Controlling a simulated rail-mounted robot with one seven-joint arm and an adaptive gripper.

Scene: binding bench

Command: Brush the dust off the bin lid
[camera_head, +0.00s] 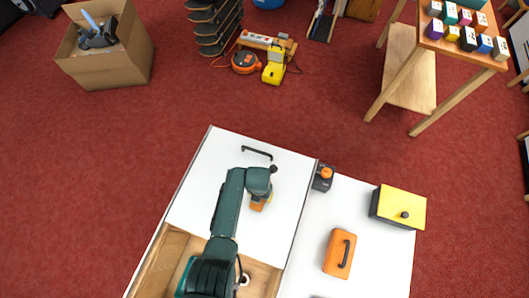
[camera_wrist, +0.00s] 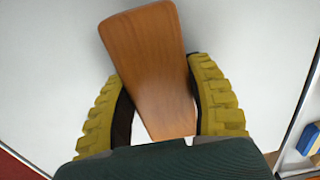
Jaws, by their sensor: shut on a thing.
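The white bin lid (camera_head: 225,160) lies flat over a wooden bin (camera_head: 165,270), which shows open at its near end. A black handle (camera_head: 257,152) is on the lid's far part. My gripper (camera_head: 260,197) is over the lid's right half, shut on a brush (camera_head: 257,207). In the wrist view the brush (camera_wrist: 155,60) shows a flat brown wooden back, wider at the far end, between the two yellow ridged fingers of my gripper (camera_wrist: 160,85). The bristles are hidden, and I cannot tell whether they touch the lid. No dust is discernible.
A white surface right of the lid holds a black-and-orange item (camera_head: 323,176), a yellow-topped box (camera_head: 400,206) and an orange case (camera_head: 340,253). A cardboard box (camera_head: 115,60), an extension reel (camera_head: 245,62) and a wooden table (camera_head: 455,55) stand beyond, across open red carpet.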

